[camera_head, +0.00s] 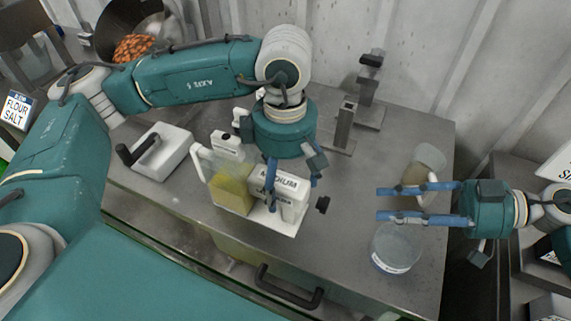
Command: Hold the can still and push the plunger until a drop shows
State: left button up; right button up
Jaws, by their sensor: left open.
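I cannot tell which part is the can or the plunger. My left gripper (292,195) is open and points down over the white machine, its fingers hiding part of the lettering. My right gripper (378,203) is open, its fingers apart and pointing left, in front of a clear jug (431,158) and above a clear tub (398,242).
A white block with a black handle (164,150) stands on the metal table (345,240) at left. Grey metal stands (343,128) are at the back. A bowl of orange items (134,46) is at far left. A drawer handle (288,288) juts from the front.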

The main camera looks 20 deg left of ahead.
pick_arm(q)
jog(key=shift+f, duration=2.35)
jog(key=c, duration=1.7)
jog(key=shift+f+b, duration=0.15)
jog(key=shift+b, duration=0.15)
pick_arm(e)
jog(key=shift+s+f, duration=0.1)
jog(key=shift+f, duration=0.15)
pick_arm(q)
jog(key=shift+s, duration=0.1)
pick_arm(e)
grip_shut()
pick_arm(q)
jog(key=shift+c, duration=0.2)
jog(key=shift+f, duration=0.1)
